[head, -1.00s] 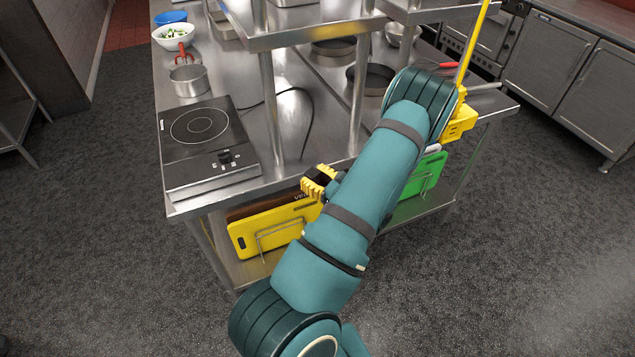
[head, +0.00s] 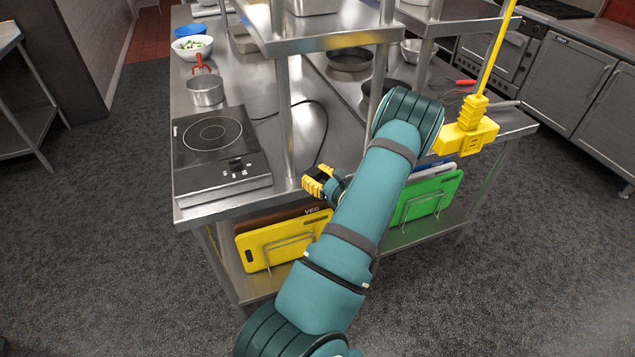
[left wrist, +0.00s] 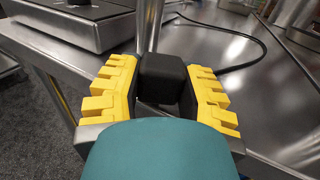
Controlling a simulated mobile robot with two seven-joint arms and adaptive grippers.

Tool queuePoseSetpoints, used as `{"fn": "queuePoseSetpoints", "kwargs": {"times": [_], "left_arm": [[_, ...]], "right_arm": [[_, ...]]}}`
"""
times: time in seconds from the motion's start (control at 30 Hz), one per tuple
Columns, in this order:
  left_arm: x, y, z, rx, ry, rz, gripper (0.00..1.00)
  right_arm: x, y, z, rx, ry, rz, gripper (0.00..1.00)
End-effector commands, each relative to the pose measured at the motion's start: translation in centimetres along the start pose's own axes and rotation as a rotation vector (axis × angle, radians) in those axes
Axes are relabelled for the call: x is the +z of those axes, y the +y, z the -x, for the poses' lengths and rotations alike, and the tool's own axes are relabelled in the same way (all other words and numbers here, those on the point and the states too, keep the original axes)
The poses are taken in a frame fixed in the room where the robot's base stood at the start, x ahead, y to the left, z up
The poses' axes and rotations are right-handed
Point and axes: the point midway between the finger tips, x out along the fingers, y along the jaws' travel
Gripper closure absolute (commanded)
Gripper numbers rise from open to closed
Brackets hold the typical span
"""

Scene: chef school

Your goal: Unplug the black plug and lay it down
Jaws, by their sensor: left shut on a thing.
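My left gripper (head: 320,176) is shut on the black plug, at the front edge of the steel table. In the left wrist view the plug (left wrist: 161,78) is a black block between the two yellow fingers. Its far end faces the tabletop; whether it touches the steel is unclear. A black cord (head: 326,125) runs from the hob across the table towards the plug. The yellow socket box (head: 466,138) hangs on a yellow cord at the right, well apart from the plug. My right gripper is not in view.
A black hob (head: 215,150) stands on the table (head: 295,165) left of my gripper. Shelf posts (head: 285,115) rise close behind the gripper. Yellow (head: 285,240) and green (head: 428,198) boards stand below the tabletop. Some bare tabletop lies between hob and posts.

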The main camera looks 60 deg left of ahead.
Motion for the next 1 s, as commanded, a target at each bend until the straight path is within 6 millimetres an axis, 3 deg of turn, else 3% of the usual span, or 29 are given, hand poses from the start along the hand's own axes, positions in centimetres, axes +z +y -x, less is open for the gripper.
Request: {"fn": "queuePoseSetpoints", "kwargs": {"times": [0.4,0.9,0.93,1.0], "left_arm": [[-1.2,-1.4,-2.9,0.000,-0.002,0.000,1.00],[-1.4,-1.7,-3.6,0.000,-0.001,-0.001,1.00],[-1.4,-1.7,-3.6,0.000,-0.001,-0.001,0.56],[-1.4,-1.7,-3.6,0.000,-0.001,-0.001,0.32]], "right_arm": [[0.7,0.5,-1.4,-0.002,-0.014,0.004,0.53],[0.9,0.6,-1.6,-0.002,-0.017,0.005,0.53],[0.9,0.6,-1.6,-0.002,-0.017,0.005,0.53],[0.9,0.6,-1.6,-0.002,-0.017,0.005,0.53]]}}
